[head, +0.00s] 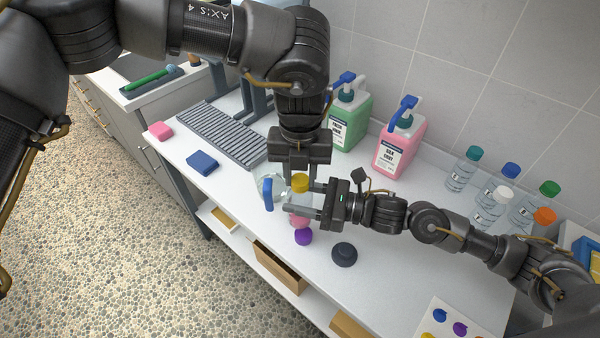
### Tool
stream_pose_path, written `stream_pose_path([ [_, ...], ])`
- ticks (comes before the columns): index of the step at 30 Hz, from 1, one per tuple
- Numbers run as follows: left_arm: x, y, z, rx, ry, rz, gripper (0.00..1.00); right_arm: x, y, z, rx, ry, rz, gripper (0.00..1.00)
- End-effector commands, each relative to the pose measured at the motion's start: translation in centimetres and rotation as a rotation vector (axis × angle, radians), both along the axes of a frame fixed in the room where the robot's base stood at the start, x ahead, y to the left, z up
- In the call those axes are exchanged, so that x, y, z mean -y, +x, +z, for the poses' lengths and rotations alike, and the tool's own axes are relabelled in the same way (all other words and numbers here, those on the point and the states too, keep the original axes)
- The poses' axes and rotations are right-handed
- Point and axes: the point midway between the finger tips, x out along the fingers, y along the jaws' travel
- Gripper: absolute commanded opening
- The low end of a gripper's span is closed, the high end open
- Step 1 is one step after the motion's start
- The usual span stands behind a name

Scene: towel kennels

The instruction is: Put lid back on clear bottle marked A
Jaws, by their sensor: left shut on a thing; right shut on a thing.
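My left gripper (299,181) points down and is shut on a yellow lid (300,184). My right gripper (296,203) reaches in from the right and is shut on a pale, clear bottle (301,200) directly under the lid. The bottle is mostly hidden by the fingers, and no letter A can be read on it. I cannot tell whether the lid touches the bottle's mouth or is just above it.
A clear jug with a blue handle (268,194) stands close left of the grippers. Pink (299,223), purple (303,237) and dark (344,254) objects lie in front. Several capped bottles (490,207) stand right; pump bottles (399,145) stand behind.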

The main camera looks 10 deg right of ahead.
Motion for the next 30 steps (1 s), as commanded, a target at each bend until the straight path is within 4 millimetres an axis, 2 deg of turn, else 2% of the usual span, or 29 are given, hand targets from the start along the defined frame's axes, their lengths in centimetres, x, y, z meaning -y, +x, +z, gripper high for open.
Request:
stream_pose_path([
  [6,0.02,0.05,-0.04,0.000,-0.002,-0.538,0.05,-0.03,-0.05,0.00,0.000,0.000,0.002,0.00],
  [12,0.05,0.03,-0.05,0.000,-0.003,-0.925,0.05,-0.04,-0.07,0.00,0.000,0.000,0.002,0.00],
  [16,0.06,0.03,-0.06,0.000,-0.004,-0.911,0.05,-0.04,-0.08,0.00,0.000,0.000,0.002,0.00],
  [17,0.05,0.03,-0.06,0.000,-0.004,-0.910,0.33,-0.04,-0.08,0.00,0.000,0.000,0.002,0.00],
  [21,0.06,0.03,-0.06,0.000,-0.004,-0.909,0.52,-0.03,-0.06,0.00,0.000,0.000,0.002,0.00],
  [30,0.05,0.01,-0.01,-0.001,-0.004,-0.908,0.54,-0.02,-0.02,0.02,0.000,0.000,0.001,0.00],
])
